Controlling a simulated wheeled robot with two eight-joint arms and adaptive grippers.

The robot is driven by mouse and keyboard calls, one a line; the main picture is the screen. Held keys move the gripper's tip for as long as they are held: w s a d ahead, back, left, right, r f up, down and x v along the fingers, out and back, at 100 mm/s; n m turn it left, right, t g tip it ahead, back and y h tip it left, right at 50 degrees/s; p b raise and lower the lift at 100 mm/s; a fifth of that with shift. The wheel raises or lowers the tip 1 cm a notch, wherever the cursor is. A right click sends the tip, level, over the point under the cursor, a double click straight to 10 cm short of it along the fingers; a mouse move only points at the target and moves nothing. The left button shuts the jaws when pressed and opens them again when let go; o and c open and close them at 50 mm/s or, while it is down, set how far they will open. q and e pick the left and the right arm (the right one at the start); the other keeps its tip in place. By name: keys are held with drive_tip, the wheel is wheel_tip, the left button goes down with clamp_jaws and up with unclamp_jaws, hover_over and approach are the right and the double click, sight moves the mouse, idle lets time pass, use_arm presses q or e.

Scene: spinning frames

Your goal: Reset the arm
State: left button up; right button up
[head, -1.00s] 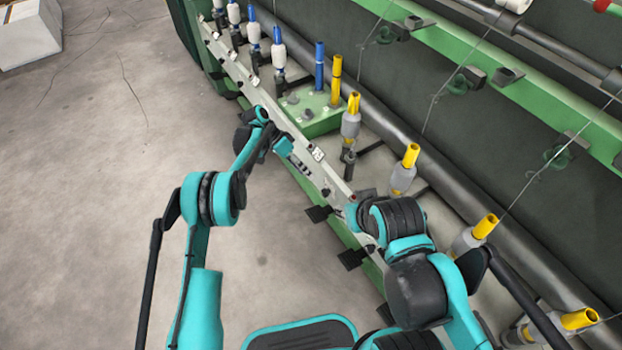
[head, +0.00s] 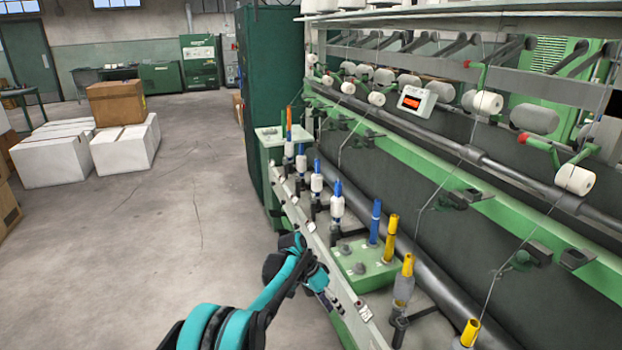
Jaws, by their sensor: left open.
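My left arm comes in from the bottom of the head view. Its gripper (head: 328,298) hangs over the pale front rail (head: 320,255) of the spinning frame. The gripper is open and I see nothing held in it; its fingers are small in the picture. My right arm and its gripper are out of view.
The green spinning frame (head: 402,158) fills the right side. Blue-tipped white bobbins (head: 337,206) and yellow tubes (head: 404,285) stand along its rail, beside a green block (head: 366,268). White boxes (head: 124,146) and a brown carton (head: 116,102) stand back left. The floor (head: 140,240) between is clear.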

use_arm(q)
drive_tip(key=s+a+r+n+t+y, duration=0.2)
drive_tip(key=s+a+r+n+t, duration=0.25)
drive_tip(key=s+a+r, duration=0.8)
drive_tip(key=s+a+n+t+y, duration=0.2)
drive_tip(key=s+a, duration=0.4)
drive_tip(key=s, duration=0.3)
drive_tip(key=s+a+n+t+y, duration=0.1)
drive_tip(key=s+a+n+t, duration=0.1)
drive_tip(key=s+a, duration=0.4)
drive_tip(key=s+n, duration=0.1)
drive_tip(key=s, duration=0.2)
drive_tip(key=shift+a+n+y, duration=0.25)
drive_tip(key=shift+n+y, duration=0.1)
drive_tip(key=shift+y, duration=0.05)
drive_tip(key=shift+s+t, duration=0.1)
drive_tip(key=shift+t, duration=0.15)
